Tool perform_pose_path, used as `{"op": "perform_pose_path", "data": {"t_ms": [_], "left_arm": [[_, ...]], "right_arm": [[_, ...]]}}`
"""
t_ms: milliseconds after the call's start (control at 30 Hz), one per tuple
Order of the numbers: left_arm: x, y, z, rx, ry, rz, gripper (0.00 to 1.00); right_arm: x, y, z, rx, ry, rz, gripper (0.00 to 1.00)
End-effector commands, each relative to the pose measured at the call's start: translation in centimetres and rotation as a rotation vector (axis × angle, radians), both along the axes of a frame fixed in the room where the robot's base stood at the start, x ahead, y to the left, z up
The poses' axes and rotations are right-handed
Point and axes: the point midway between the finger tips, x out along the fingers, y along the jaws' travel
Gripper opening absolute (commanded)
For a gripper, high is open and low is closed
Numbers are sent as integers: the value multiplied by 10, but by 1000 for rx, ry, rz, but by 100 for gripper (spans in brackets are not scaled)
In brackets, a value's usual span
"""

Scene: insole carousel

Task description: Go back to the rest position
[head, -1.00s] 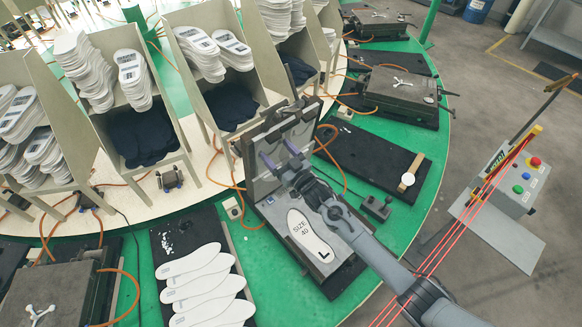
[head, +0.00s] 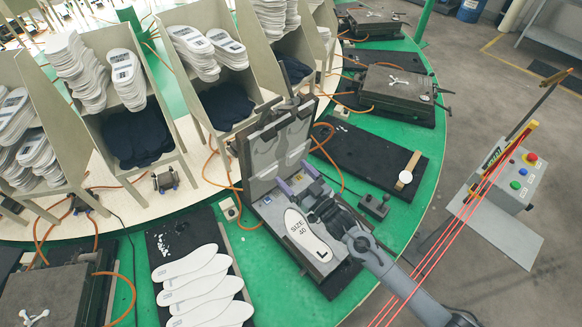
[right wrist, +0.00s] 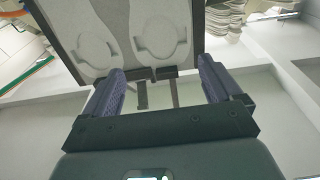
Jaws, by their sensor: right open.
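The mold's lid (head: 279,150) stands raised behind the gripper. In the right wrist view the two purple fingers of the gripper (right wrist: 163,85) are spread apart with nothing between them, and the lid's inner face (right wrist: 135,35) with insole-shaped forms is just beyond. My left gripper is not in view.
A row of white insoles (head: 200,290) lies on a black mat at the front. Bins (head: 190,150) of insoles and dark pieces stand behind. A closed mold (head: 398,90) sits at the back right. A control box (head: 515,180) with buttons and red light beams stand at the right.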

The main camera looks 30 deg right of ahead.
Motion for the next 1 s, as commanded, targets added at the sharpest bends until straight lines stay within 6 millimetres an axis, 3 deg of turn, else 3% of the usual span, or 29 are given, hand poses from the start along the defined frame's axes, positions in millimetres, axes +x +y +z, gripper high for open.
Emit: {"op": "perform_pose_path", "data": {"t_ms": [200, 367, 533, 700, 1000], "left_arm": [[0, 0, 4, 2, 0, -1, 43], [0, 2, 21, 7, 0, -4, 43], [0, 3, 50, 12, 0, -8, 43], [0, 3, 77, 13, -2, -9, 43], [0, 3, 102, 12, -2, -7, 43]], "right_arm": [[-6, 0, -5, 1, 17, 0, 92], [-34, 6, -29, 20, 92, -2, 92], [-87, 26, -20, 85, 165, -5, 92], [-141, 39, -4, 86, 390, -65, 92], [-233, 34, 28, -56, 866, -139, 92]]}}
